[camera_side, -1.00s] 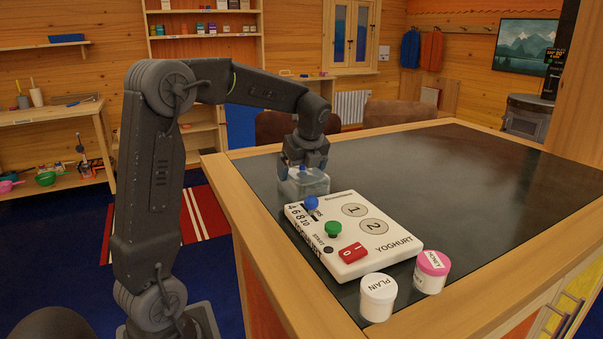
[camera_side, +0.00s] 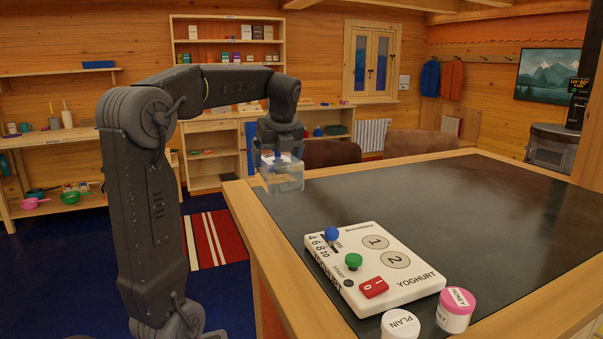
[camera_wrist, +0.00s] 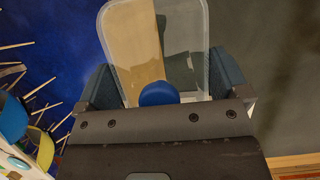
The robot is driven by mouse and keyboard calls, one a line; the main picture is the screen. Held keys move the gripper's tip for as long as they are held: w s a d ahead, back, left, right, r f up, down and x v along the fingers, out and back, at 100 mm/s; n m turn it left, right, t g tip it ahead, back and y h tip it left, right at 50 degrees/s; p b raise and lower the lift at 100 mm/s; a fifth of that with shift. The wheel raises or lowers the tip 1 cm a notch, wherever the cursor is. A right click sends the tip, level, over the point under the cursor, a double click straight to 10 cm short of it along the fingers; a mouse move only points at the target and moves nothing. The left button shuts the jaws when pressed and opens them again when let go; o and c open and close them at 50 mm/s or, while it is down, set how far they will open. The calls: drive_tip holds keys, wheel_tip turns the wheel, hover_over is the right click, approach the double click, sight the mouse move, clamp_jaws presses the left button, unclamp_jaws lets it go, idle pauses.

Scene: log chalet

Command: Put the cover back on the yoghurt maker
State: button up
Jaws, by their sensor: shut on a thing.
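My gripper (camera_side: 282,158) is shut on the blue knob (camera_wrist: 160,93) of a clear, box-shaped cover (camera_side: 284,180). The cover hangs roughly level in the air near the table's far left edge. In the wrist view the clear cover (camera_wrist: 195,35) shows the table's wooden edge through it. The white yoghurt maker (camera_side: 412,283) lies flat on the dark table, nearer the camera than the cover. Its top has round places marked 1 (camera_side: 375,242) and 2 (camera_side: 395,260), a blue knob (camera_side: 332,233), a green button (camera_side: 353,260) and a red switch (camera_side: 373,287).
A white-lidded PLAIN jar (camera_side: 401,325) and a pink-lidded HONEY jar (camera_side: 455,309) stand at the yoghurt maker's near right side. The dark tabletop (camera_side: 490,210) to the right and behind is clear. Brown chairs (camera_side: 420,144) stand beyond the table.

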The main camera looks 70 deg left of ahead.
drive_tip(key=shift+d+r, duration=0.25)
drive_tip(key=w+d, duration=0.1)
drive_tip(key=d, duration=0.1)
drive_tip(key=w+d+r, duration=0.1)
drive_tip(key=w+d, duration=0.2)
drive_tip(key=d, duration=0.1)
drive_tip(key=shift+w+d+r, duration=0.1)
drive_tip(key=shift+w+r, duration=0.05)
drive_tip(key=shift+r, duration=0.05)
drive_tip(key=w+d+r, duration=0.2)
drive_tip(key=w+d, duration=0.1)
drive_tip(key=d, duration=0.6)
hover_over(383, 249)
wheel_tip(383, 249, down, 8)
drive_tip(key=r, duration=0.1)
drive_tip(key=shift+f, duration=2.1)
drive_tip(key=shift+f, duration=0.15)
drive_tip(key=o, duration=0.6)
